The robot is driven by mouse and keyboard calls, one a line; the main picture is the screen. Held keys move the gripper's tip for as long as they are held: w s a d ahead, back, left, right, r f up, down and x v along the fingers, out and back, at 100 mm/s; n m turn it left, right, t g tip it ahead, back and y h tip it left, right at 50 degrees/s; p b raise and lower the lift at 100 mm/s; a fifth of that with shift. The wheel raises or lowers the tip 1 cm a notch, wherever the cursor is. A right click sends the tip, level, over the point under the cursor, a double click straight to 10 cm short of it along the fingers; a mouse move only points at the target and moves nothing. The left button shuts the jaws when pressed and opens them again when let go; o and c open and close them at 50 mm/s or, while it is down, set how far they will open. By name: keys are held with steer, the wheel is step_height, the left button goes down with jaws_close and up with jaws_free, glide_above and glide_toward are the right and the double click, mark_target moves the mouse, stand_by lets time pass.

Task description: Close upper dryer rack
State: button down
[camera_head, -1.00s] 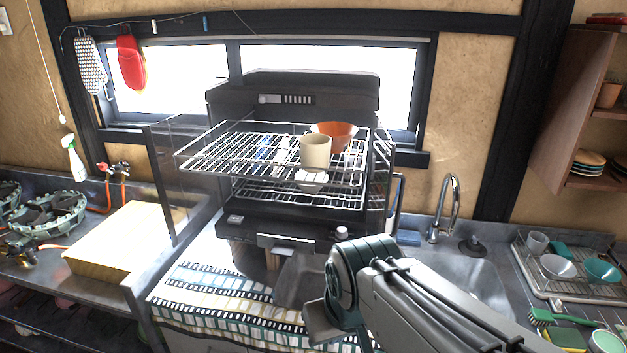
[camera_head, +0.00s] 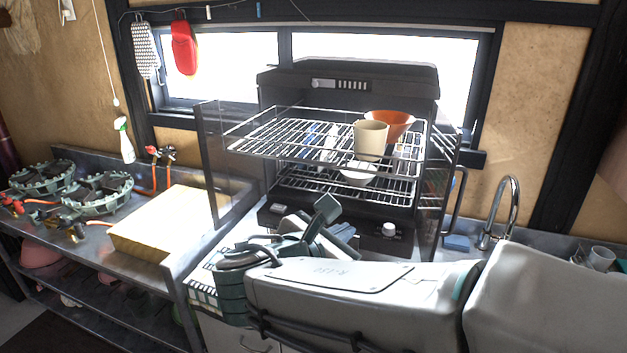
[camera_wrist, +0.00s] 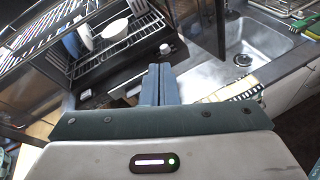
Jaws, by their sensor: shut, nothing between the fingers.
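The dish dryer (camera_head: 345,85) is a black cabinet with its doors open. Its upper rack (camera_head: 275,135) is a wire rack pulled out toward the front left, holding a beige cup (camera_head: 370,138) and an orange bowl (camera_head: 392,122). The lower rack (camera_head: 310,185) sits inside with a white bowl (camera_head: 357,174) on it. My gripper (camera_head: 335,218) is in front of the dryer, below the upper rack, apart from it. In the wrist view my gripper (camera_wrist: 160,84) is shut and empty. The upper rack (camera_wrist: 40,40) shows at the upper left there.
A glass door (camera_head: 212,165) stands open on the dryer's left and another on its right. A sink (camera_wrist: 245,45) lies to the right. A yellow board (camera_head: 160,220) and gas burners (camera_head: 95,190) are on the left counter.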

mark_target(347, 130)
steer(key=a+r+n+t+y, duration=0.2)
steer(key=a+r+n+t, duration=0.3)
steer(key=a, duration=0.4)
steer(key=w+d+n+p, duration=0.1)
steer(key=w+d+p, duration=0.2)
steer(key=w, duration=1)
steer(key=shift+w+d+f, duration=0.2)
steer(key=shift+d+f, duration=0.25)
steer(key=shift+d, duration=0.35)
steer(key=b+x, duration=0.1)
steer(key=x, duration=0.7)
steer(key=b+x, duration=0.1)
steer(key=x, duration=0.7)
steer(key=b+x, duration=0.1)
steer(key=x, duration=0.7)
steer(key=shift+w+d+f+b, duration=0.2)
steer(key=shift+w+f+b, duration=0.1)
steer(key=shift+w+b, duration=0.1)
steer(key=shift+r, duration=0.25)
steer(key=shift+s+d+r, duration=0.1)
